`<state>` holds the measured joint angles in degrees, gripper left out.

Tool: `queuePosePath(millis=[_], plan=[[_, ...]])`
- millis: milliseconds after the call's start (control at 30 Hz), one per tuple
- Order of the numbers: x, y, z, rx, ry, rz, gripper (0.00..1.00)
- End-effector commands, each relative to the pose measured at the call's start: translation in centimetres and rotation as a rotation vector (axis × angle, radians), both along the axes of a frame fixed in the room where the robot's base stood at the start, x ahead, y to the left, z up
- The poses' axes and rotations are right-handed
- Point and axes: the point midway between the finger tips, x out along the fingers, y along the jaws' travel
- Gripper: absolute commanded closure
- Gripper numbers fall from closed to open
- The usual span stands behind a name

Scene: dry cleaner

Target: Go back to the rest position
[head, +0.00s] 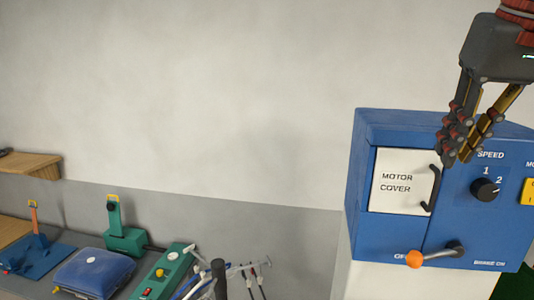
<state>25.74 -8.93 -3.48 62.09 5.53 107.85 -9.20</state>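My gripper (456,157) is at the upper right in the head view, with its fingers pointing down. Its two dark fingers with red and gold parts slant together, and the tips look close to each other. I see nothing held between them. The gripper appears in front of the blue control box (391,241) and covers part of its upper face. From this one view I cannot tell how far the tips are from the box.
The box has a white motor cover (401,181) with a black handle (434,188), a speed knob (485,189) and an orange-tipped lever (415,259). Blue (95,272) and green (126,239) devices stand at lower left near a wooden shelf (31,164). The wall between is bare.

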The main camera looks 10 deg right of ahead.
Motion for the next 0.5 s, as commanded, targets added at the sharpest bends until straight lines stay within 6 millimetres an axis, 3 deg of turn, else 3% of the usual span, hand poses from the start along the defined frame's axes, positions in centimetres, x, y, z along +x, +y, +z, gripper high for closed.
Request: queuePosePath(millis=[267,500], plan=[[1.1,3.3,-7.8,0.001,-0.017,0.049,0.85],[0.7,6.5,-16.8,-0.005,-0.039,0.098,0.85]])
